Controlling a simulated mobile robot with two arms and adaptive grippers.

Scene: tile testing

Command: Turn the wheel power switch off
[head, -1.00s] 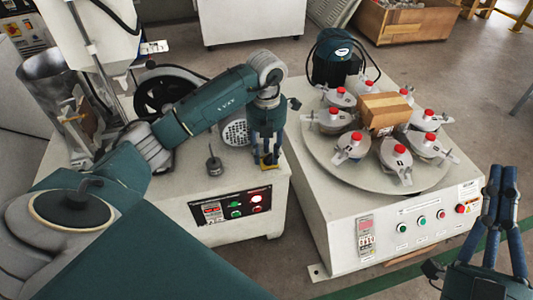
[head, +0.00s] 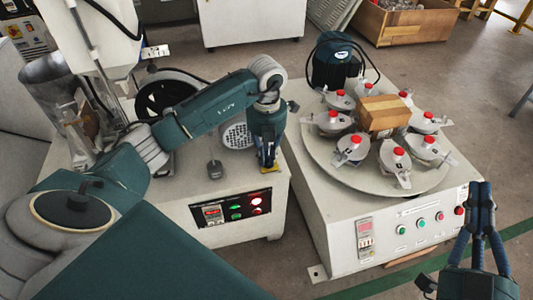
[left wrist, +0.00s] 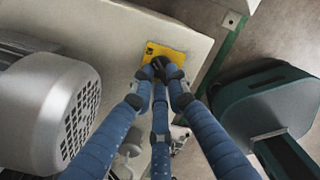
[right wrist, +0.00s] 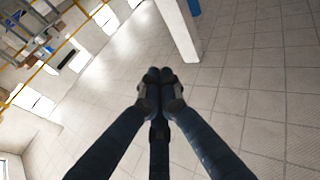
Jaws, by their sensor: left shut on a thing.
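The wheel power switch is a dark knob (left wrist: 166,66) on a yellow plate (left wrist: 160,50), on the top of the left machine near its edge. In the head view the yellow plate (head: 270,169) is mostly hidden by my left gripper (head: 267,163). My left gripper (left wrist: 167,70) points down and is shut on the knob, its fingers around it. How far the knob is turned cannot be told. My right gripper (head: 481,188) is away from both machines at the lower right, its fingertips together and empty; it also shows shut in the right wrist view (right wrist: 160,76).
The left machine (head: 240,235) has a front panel (head: 231,208) with a lit red lamp. A round plate with several red-capped holders (head: 352,150) and a cardboard box (head: 384,113) sits on the right machine (head: 345,245).

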